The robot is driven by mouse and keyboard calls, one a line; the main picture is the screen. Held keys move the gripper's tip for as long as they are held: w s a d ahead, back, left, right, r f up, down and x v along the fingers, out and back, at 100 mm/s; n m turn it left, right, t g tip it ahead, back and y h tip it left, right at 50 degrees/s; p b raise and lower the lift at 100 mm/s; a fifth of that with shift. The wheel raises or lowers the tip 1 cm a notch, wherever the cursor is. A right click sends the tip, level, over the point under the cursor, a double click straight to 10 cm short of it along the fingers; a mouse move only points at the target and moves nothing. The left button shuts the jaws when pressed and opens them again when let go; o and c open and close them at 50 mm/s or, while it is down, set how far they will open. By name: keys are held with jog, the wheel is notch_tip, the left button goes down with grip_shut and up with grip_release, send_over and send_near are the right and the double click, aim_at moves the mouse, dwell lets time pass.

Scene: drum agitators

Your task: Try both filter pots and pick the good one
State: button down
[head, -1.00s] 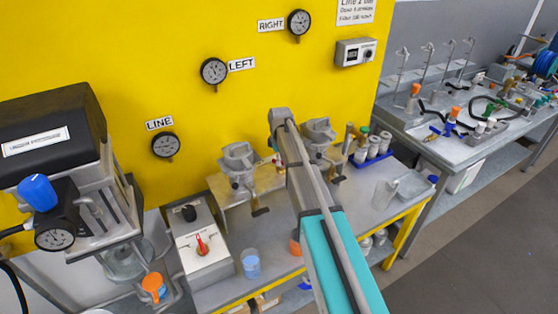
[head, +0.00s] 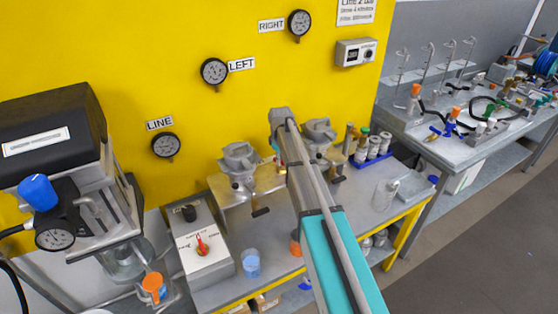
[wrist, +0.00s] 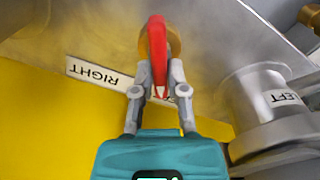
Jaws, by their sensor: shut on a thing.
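My gripper (wrist: 159,92) is shut on a red lever handle (wrist: 157,40), with a finger on each side of it. A round brass part (wrist: 174,40) shows behind the handle. A grey filter pot labelled LEFT (wrist: 262,100) stands to the right in the wrist view, apart from my fingers. In the head view, the left filter pot (head: 239,160) and the right filter pot (head: 319,132) sit on a metal stand, one on each side of my arm. My arm hides the gripper's fingertips and the handle there.
LINE (head: 166,145), LEFT (head: 214,71) and RIGHT (head: 299,22) gauges hang on the yellow wall. A control box with a red knob (head: 201,245) and a blue beaker (head: 250,264) stand at the left. A blue rack (head: 372,157) holds several cylinders. Glassware stands at the bench's right.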

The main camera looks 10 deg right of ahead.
jog(key=m, duration=0.7)
jog(key=shift+d, duration=0.2)
jog(key=m, duration=0.3)
jog(key=shift+d+m, duration=0.15)
jog(key=shift+m, duration=0.25)
jog(key=shift+d+m, duration=0.1)
jog(key=shift+m, duration=1.9)
jog(key=c, duration=0.7)
grip_release()
jog(key=shift+o, duration=0.2)
